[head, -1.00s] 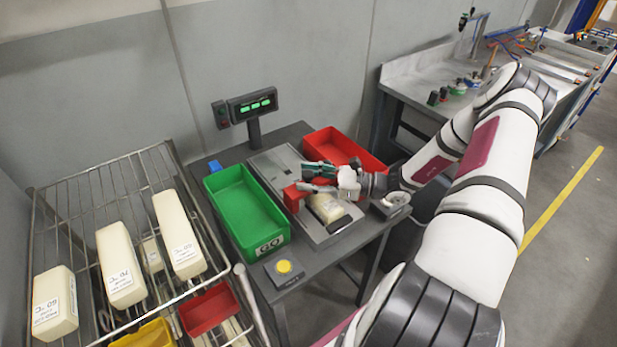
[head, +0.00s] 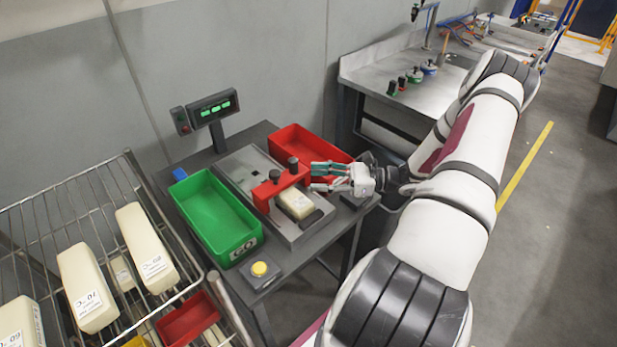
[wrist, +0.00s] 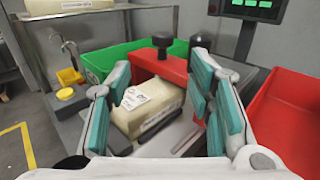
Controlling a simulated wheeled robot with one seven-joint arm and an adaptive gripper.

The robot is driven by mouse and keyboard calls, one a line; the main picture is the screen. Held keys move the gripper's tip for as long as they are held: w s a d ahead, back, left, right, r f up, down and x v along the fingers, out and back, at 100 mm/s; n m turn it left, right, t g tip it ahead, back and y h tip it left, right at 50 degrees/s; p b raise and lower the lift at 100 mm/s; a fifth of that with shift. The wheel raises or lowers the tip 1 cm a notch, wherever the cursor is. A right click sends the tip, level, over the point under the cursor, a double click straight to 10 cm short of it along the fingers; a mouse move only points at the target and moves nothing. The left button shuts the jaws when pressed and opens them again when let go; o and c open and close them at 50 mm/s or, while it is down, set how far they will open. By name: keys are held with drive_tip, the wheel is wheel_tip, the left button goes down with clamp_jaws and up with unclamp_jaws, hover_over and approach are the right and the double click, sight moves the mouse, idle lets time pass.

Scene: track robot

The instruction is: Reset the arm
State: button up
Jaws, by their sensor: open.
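My gripper (head: 326,177) is open and empty in the head view, to the right of the red clamp-like frame (head: 281,185) with dark knobs. In the wrist view my gripper (wrist: 158,100) has its teal finger pads spread wide apart. A pale labelled block (head: 295,204) sits on the grey scale plate (head: 300,232), by the red frame. The block also shows in the wrist view (wrist: 152,108), between the fingers in the picture but beyond them. My arm reaches in from the right.
A green bin (head: 215,216) stands left of the scale plate and a red bin (head: 306,146) behind it. A yellow button (head: 259,269) is at the table's front. A wire rack (head: 60,212) with several pale blocks stands at left. The display (head: 213,107) rises behind.

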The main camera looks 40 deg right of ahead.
idle(0.6)
drive_tip(key=s+a+r+n+g+h, duration=0.2)
drive_tip(key=a+r+n+g+h, duration=0.3)
drive_tip(key=a+r+n+g, duration=0.95)
drive_tip(key=s+a+r+n+t+h, duration=0.3)
drive_tip(key=s+a+r+n+h, duration=0.1)
drive_tip(key=r, duration=0.4)
drive_tip(key=s+a+r+n+t+h, duration=0.3)
drive_tip(key=s+a+r+n+t, duration=0.1)
drive_tip(key=s+a+r+n, duration=0.3)
drive_tip(key=shift+s+a+r+n+h, duration=0.15)
drive_tip(key=shift+s+r+n+h, duration=0.25)
drive_tip(key=shift+r+n, duration=0.45)
